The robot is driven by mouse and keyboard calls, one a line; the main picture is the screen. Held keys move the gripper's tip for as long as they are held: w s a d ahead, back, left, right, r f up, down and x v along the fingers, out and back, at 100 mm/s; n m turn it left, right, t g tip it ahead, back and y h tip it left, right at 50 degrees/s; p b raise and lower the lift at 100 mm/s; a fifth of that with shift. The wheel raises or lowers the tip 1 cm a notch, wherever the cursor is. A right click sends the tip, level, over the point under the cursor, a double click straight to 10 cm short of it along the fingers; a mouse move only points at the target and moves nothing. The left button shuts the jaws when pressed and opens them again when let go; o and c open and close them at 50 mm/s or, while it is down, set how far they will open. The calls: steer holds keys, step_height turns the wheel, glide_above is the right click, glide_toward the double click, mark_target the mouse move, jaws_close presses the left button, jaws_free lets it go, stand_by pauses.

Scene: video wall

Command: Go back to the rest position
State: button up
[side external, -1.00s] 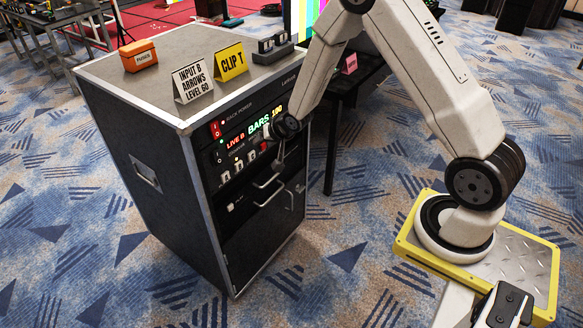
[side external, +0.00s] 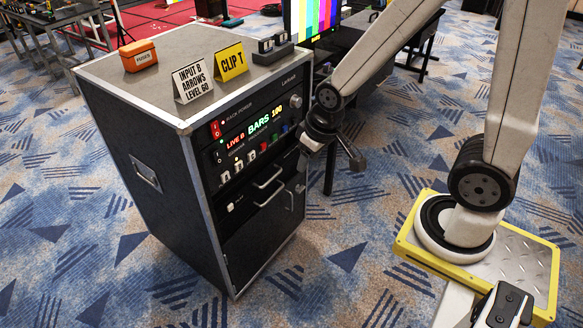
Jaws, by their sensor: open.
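My gripper (side external: 331,160) is open and empty. It hangs in the air just right of the front face of the black rack cabinet (side external: 150,215) in the side external view. The fingers are small and dark, and one points down to the right. The cabinet's front panel (side external: 250,130) is in clear view, with a lit display (side external: 264,128) reading "LIVE B BARS 100". A row of small switches and coloured buttons (side external: 251,155) sits below the display. A knob (side external: 295,101) shows at the panel's upper right.
On the cabinet top stand an orange box (side external: 140,56), a white card (side external: 193,82), a yellow "CLIP T" card (side external: 231,63) and a dark block unit (side external: 271,48). Metal handles (side external: 268,177) stick out of the front. A colour-bar screen (side external: 313,15) and dark table stand behind. The carpet in front is clear.

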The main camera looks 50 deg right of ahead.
steer(key=shift+s+a+r+n, duration=0.1)
steer(key=shift+s+a+n, duration=0.05)
steer(key=shift+s, duration=0.4)
steer(key=shift+s+a+r+n, duration=0.1)
steer(key=shift+s+a+n, duration=0.05)
steer(key=shift+s, duration=0.35)
steer(key=shift+c, duration=0.2)
